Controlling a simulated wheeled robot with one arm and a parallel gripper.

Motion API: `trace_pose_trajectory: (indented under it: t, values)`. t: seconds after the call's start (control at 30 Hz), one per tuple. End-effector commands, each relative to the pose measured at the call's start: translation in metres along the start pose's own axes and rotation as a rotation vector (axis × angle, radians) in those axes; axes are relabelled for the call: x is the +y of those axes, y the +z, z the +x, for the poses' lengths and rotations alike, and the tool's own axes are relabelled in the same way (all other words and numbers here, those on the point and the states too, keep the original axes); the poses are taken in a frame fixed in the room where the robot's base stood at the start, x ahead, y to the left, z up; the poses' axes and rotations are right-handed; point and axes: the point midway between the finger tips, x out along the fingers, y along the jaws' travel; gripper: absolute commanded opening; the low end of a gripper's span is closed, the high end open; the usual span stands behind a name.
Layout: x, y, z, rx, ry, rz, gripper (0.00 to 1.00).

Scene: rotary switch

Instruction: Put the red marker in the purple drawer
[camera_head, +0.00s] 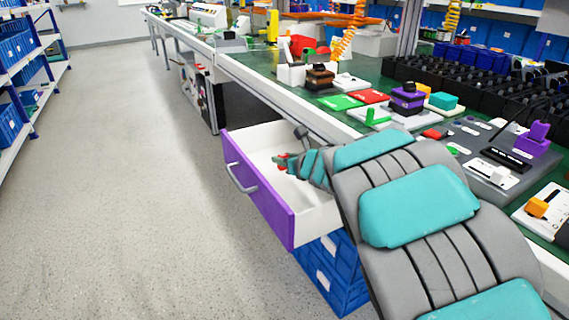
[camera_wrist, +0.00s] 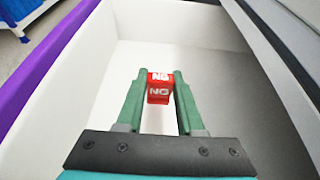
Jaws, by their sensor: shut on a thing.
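The purple drawer (camera_head: 258,195) is pulled open under the bench, with a purple front, a grey handle and a white inside. In the wrist view its purple front edge (camera_wrist: 60,62) runs along the left and its white interior fills the middle. My gripper (camera_wrist: 161,88) is shut on the red marker (camera_wrist: 158,95), a small red block with white "NG" letters. In the head view my gripper (camera_head: 284,163) is over or inside the open drawer, with a bit of red at its tips. I cannot tell whether the marker touches the drawer floor.
The green-topped bench (camera_head: 262,72) runs above the drawer, with switches, coloured blocks and black bins on it. Blue bins (camera_head: 335,270) stand below the drawer. The grey floor (camera_head: 120,200) to the left is clear.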

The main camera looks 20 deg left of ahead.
Motion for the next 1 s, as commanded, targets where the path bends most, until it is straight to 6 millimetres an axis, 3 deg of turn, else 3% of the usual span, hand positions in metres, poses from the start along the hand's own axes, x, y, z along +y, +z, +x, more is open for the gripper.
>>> trace_pose_trajectory:
  t: [0.97,1.0]
  values:
    - [0.0,-0.024,0.009,0.008,-0.001,0.003,0.0]
    - [-0.001,-0.025,0.009,0.009,-0.001,0.003,0.4]
